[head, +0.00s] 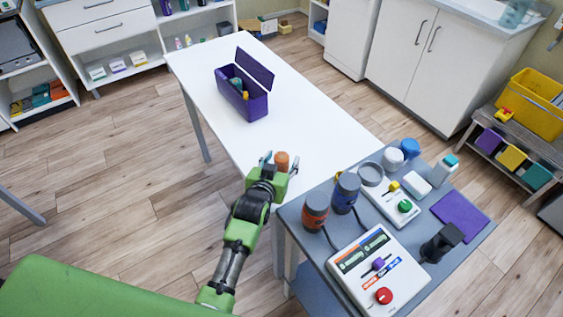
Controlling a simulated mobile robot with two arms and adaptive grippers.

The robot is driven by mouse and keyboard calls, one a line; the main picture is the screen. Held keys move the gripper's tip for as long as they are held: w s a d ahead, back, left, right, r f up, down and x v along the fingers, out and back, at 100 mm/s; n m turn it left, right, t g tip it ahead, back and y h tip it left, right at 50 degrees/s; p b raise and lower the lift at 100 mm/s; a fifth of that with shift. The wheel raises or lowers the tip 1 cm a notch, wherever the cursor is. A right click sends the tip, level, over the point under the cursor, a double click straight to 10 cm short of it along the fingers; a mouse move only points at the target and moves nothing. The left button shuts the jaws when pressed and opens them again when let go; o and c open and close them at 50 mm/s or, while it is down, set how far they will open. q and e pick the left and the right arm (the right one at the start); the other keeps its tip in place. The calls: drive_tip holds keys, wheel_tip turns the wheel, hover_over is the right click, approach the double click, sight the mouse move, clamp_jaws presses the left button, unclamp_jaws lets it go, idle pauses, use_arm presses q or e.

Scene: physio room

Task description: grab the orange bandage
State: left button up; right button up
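The orange bandage (282,161) is a small upright roll near the right end of the white table. My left gripper (280,165) reaches it from the near side. Its two fingers are spread to the left and right of the bandage, and a gap seems to show between each fingertip and the roll. The gripper hides the lower part of the bandage, so I cannot see its base. My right gripper is not in view.
An open purple box (256,107) with small items stands on the white table (205,62). A grey-blue table (410,253) at the right holds a control unit (353,287), bottles and a purple pad (459,217). The white table's middle is clear.

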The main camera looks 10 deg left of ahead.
use_arm(q)
drive_tip(key=c, duration=1)
